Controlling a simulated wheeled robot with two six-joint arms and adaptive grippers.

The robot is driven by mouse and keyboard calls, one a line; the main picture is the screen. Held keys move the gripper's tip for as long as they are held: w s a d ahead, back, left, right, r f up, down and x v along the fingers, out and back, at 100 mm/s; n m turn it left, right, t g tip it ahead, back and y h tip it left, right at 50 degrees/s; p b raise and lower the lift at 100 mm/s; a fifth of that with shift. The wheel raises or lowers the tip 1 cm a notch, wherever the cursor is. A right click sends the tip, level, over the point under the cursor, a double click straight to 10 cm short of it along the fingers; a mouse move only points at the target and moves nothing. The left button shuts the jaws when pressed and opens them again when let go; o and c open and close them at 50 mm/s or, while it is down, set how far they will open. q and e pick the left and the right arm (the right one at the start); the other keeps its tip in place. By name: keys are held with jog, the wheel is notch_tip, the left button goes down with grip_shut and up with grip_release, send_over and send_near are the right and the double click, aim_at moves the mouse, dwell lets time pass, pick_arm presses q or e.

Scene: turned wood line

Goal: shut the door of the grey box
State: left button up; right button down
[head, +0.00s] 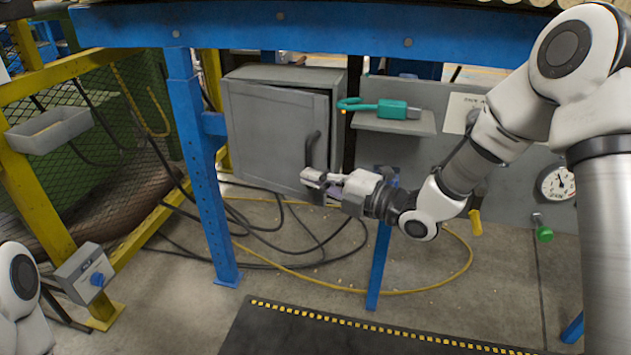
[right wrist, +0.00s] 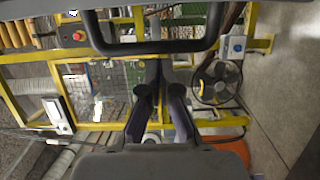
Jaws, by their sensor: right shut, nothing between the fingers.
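The grey box (head: 292,73) hangs under the blue beam, left of centre in the head view. Its door (head: 265,135) stands slightly ajar, with a dark gap along its top and right edge. A dark handle (head: 313,148) is on the door's right side; a dark bar that looks like this handle (right wrist: 155,48) crosses the top of the right wrist view. My right gripper (head: 307,183) is shut and empty at the door's lower right, just below the handle. Its closed fingers (right wrist: 160,65) point toward the bar; I cannot tell if they touch it. My left gripper is out of view.
A grey shelf (head: 395,124) right of the box holds a green tool (head: 392,109). A blue post (head: 203,180) stands left of the box, and another blue post (head: 378,265) stands below my right gripper. Cables (head: 285,235) lie on the floor.

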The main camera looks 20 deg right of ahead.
jog(key=shift+w, duration=0.1)
jog(key=w+d+p, duration=0.2)
jog(key=w+d, duration=0.2)
jog(key=d, duration=0.2)
jog(key=shift+w+r, duration=0.25)
jog(key=shift+r, duration=0.05)
jog(key=shift+d, duration=0.1)
jog(key=v, duration=1.2)
jog(key=shift+s+a+f, duration=0.15)
jog(key=shift+s+a, duration=0.05)
jog(key=shift+a, duration=0.1)
